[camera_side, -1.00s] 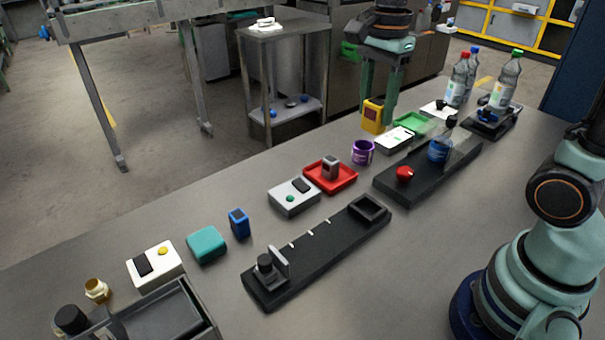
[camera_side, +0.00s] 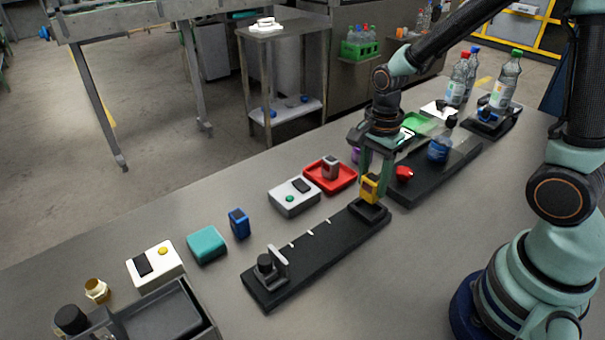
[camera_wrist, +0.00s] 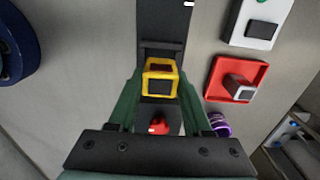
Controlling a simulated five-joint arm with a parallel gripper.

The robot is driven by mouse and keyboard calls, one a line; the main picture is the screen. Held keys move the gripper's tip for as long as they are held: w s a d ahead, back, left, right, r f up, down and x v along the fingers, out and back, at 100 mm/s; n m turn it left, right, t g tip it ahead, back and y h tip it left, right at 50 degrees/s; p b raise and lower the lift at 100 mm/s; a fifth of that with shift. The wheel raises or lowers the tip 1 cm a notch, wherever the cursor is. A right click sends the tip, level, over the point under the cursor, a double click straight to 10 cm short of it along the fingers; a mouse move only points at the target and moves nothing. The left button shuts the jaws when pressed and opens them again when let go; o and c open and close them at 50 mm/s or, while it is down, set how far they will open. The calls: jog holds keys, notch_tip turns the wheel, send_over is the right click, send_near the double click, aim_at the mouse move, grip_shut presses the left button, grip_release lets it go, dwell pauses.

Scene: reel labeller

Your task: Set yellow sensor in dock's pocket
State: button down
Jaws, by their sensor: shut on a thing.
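The yellow sensor (camera_side: 370,188), a small block with a dark face, is between the fingers of my gripper (camera_side: 374,182), which is shut on it. It is upright at the square, raised-rim pocket (camera_side: 372,215) at the right end of the long black dock (camera_side: 318,246). Its lower end overlaps the pocket's rim in the side view; I cannot tell if it is inside or just above. In the wrist view the yellow sensor (camera_wrist: 160,66) sits between my green fingers, over the dark dock strip (camera_wrist: 163,20), and hides most of the pocket.
A red tray (camera_side: 345,184) holding a grey block (camera_side: 330,167) and a white box (camera_side: 294,197) stand behind the dock. Another black base with a red knob (camera_side: 404,173) is close on the right. A blue block (camera_side: 239,223) is to the left. The table in front is clear.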

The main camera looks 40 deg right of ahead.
aim_at(370, 194)
jog(key=shift+f, duration=2)
jog(key=shift+f, duration=0.1)
jog(key=shift+c, duration=1.7)
grip_release()
